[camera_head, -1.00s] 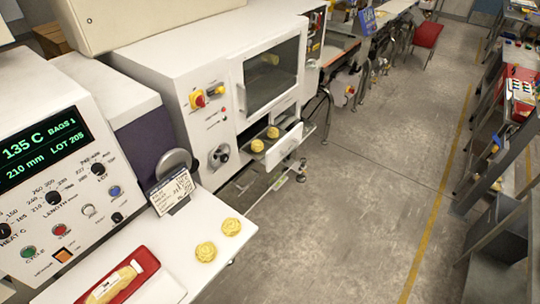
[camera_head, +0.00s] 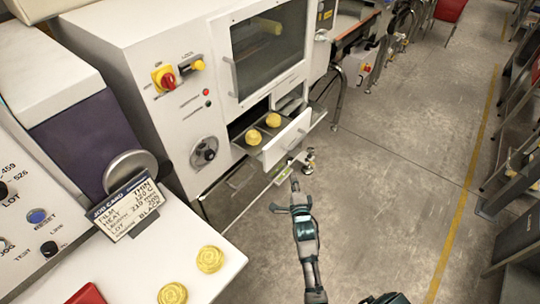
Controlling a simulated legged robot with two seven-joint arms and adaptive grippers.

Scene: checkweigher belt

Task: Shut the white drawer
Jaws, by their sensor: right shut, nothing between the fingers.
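The white drawer (camera_head: 287,138) stands pulled out of the front of the white machine, below its dark window. Two yellow, rounded pieces (camera_head: 254,137) lie inside it on a dark tray floor. My right gripper (camera_head: 294,182) is shut and empty. It points up the picture, just below the drawer front in the view. I cannot tell whether it touches anything there. My left gripper does not show; only a small dark part at the bottom edge may belong to that arm.
The white machine (camera_head: 130,60) has a red and yellow switch and a dial. A white worktop (camera_head: 140,265) with a job card (camera_head: 131,209) and a yellow piece (camera_head: 209,259) lies at lower left. Grey floor (camera_head: 400,180) is open to the right. Shelving stands along the right edge.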

